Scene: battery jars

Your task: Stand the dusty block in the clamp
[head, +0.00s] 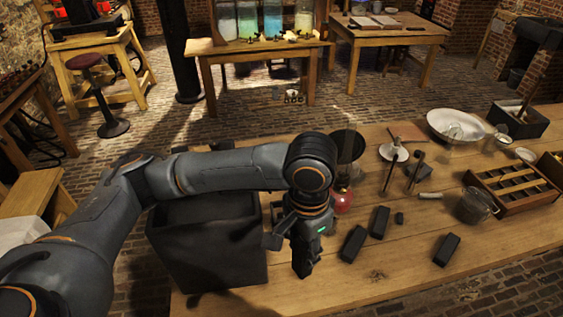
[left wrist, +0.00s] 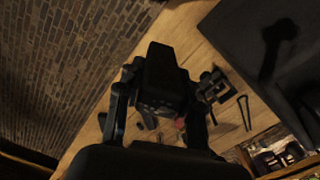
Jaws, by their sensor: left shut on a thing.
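My left gripper (head: 303,262) points down over the near part of the wooden table. It is shut on a dark block, which shows clearly between the two fingers of the gripper (left wrist: 158,115) in the left wrist view, where I see the block (left wrist: 166,72) large and close. In the head view the block is hard to separate from the dark fingers. I cannot tell whether it is dusty. A dark, bracket-like thing (left wrist: 212,86) beyond the fingers in the left wrist view may be the clamp, but I cannot be sure. My right gripper is not in view.
Other dark blocks (head: 354,243) (head: 380,222) (head: 447,249) lie on the table (head: 375,285) right of my gripper. A large dark bin (head: 205,240) stands to its left. A red round thing (head: 342,199), a glass jug (head: 474,206) and a slotted wooden rack (head: 512,189) stand farther back.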

